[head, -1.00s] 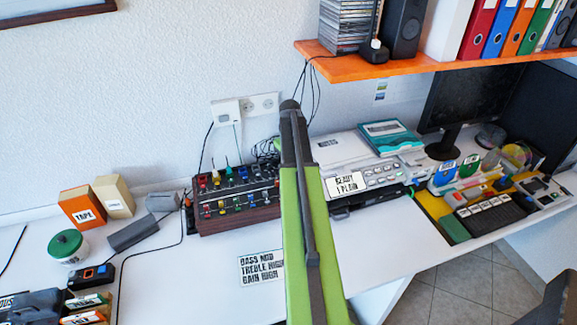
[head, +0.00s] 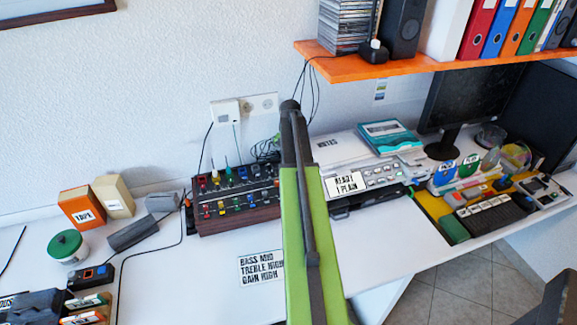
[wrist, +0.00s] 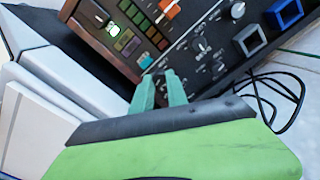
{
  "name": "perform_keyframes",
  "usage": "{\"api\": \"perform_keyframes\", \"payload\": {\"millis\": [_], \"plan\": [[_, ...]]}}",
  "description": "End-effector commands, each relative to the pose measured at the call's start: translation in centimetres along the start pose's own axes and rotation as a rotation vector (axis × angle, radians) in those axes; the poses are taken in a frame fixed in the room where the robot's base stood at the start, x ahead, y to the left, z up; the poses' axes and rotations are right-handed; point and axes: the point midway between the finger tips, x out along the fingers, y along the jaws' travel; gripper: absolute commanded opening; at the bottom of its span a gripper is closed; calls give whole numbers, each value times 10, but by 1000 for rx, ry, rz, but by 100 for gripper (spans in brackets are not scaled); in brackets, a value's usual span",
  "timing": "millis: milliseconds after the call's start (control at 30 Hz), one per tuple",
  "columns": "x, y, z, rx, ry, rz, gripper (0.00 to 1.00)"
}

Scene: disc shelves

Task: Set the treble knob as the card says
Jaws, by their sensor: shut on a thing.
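The card (head: 262,268) lies on the white desk in the head view and reads BASS MID, TREBLE HIGH, GAIN HIGH. Behind it stands a dark mixer (head: 238,215) with wooden sides and rows of coloured controls. In the wrist view my gripper (wrist: 160,80) has its teal fingers closed around a small dark knob on the black panel (wrist: 222,62). Two more knobs show further up that row, one grey knob (wrist: 201,45) and one pale knob (wrist: 238,10). The labels are too small to read, so which knob I hold cannot be told. In the head view my arm hides the gripper.
Black cables (wrist: 265,95) lie beside the panel. Bare desk surrounds the card.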

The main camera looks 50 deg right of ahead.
Motion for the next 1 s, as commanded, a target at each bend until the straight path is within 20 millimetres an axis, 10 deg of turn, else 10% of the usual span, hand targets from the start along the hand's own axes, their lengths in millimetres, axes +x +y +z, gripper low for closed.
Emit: {"api": "perform_keyframes", "payload": {"millis": [867,900,1000], "plan": [[0,-4,0,144,1,-8,0],[0,-4,0,144,1,-8,24],[0,-3,0,145,1,-7,37]]}}
